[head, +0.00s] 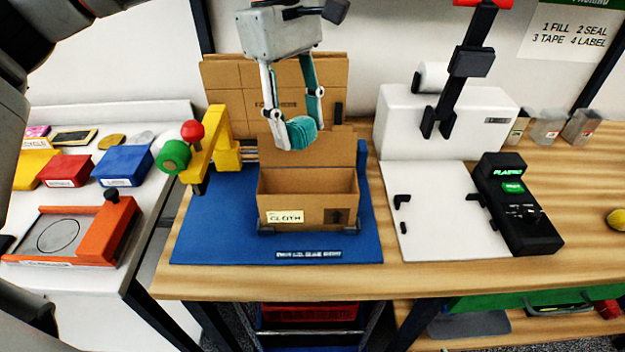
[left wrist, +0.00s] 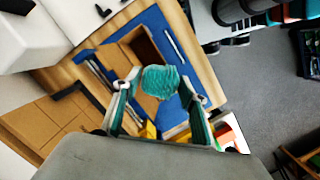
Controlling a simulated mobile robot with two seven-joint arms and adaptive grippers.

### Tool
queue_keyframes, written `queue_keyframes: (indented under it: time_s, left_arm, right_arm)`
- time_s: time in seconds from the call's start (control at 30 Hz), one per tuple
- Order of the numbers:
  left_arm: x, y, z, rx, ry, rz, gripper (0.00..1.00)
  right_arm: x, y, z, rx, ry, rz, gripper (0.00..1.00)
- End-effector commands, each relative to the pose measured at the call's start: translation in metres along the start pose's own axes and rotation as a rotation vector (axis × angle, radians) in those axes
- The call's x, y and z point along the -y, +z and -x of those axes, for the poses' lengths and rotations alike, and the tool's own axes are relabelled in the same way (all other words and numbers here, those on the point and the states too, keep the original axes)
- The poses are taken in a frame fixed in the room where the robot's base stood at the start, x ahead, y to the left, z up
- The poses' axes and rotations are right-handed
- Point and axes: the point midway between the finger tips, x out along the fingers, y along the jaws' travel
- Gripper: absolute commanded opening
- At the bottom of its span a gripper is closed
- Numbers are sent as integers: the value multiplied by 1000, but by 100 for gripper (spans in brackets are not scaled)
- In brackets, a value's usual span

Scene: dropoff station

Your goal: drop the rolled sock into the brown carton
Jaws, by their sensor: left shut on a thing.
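The rolled sock (head: 301,132) is a teal, ribbed bundle. My left gripper (head: 296,138) is shut on it and holds it in the air, in the head view above the back part of the brown carton (head: 288,209). The sock (left wrist: 160,81) also shows between the fingertips in the left wrist view. The carton stands open and upright on a blue mat, with a "CLOTH" label on its front and its back flap raised. Its inside looks empty where it shows. The carton (left wrist: 124,62) is partly hidden behind the gripper in the left wrist view. My right gripper is not seen.
A yellow tape dispenser (head: 217,148) with a red knob stands just left of the carton. A white scale (head: 436,211) and its black display (head: 516,205) are to the right. Flat cardboard (head: 225,88) leans behind. The blue mat (head: 215,232) is bare in front-left.

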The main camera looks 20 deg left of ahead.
Motion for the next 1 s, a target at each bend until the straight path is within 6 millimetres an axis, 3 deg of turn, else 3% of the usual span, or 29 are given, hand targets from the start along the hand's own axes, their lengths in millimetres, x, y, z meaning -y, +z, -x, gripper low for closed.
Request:
queue_keyframes:
  time_s: [0.43, 0.63, 0.93, 0.97, 1.0]
  left_arm:
    - [-1, -10, -46, 4, -7, 0, 22]
    - [0, -13, -60, 3, -5, -1, 22]
    - [0, -12, -57, -1, 2, -3, 22]
    - [0, -12, -57, -1, 1, -2, 45]
    - [0, -12, -57, -1, 1, -2, 55]
  right_arm:
    - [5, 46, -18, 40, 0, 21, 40]
    - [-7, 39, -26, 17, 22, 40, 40]
    - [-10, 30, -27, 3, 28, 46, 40]
    - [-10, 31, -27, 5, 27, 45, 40]
    - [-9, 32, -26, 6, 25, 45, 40]
